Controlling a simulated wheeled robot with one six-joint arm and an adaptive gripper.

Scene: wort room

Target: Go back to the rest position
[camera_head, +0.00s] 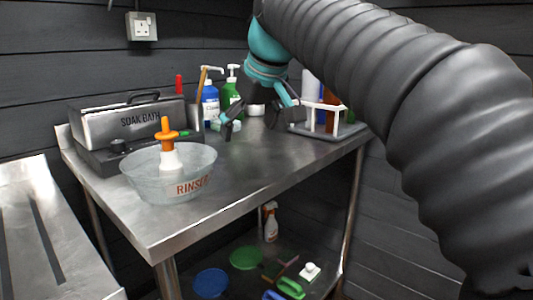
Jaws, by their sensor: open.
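My gripper (258,122) hangs over the back of the steel table (246,174). It is open, its two dark fingers spread apart, and no object shows between them. A small white object stands behind it, partly hidden by the gripper. My arm comes in from the right and covers much of the right side of the head view.
A clear bowl (140,180) marked RINSE holds an orange-and-white item (168,145). The soak bath (104,128) is at the back left. A blue bottle (210,103), a green bottle (230,94) and a white rack (338,122) stand near the gripper.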

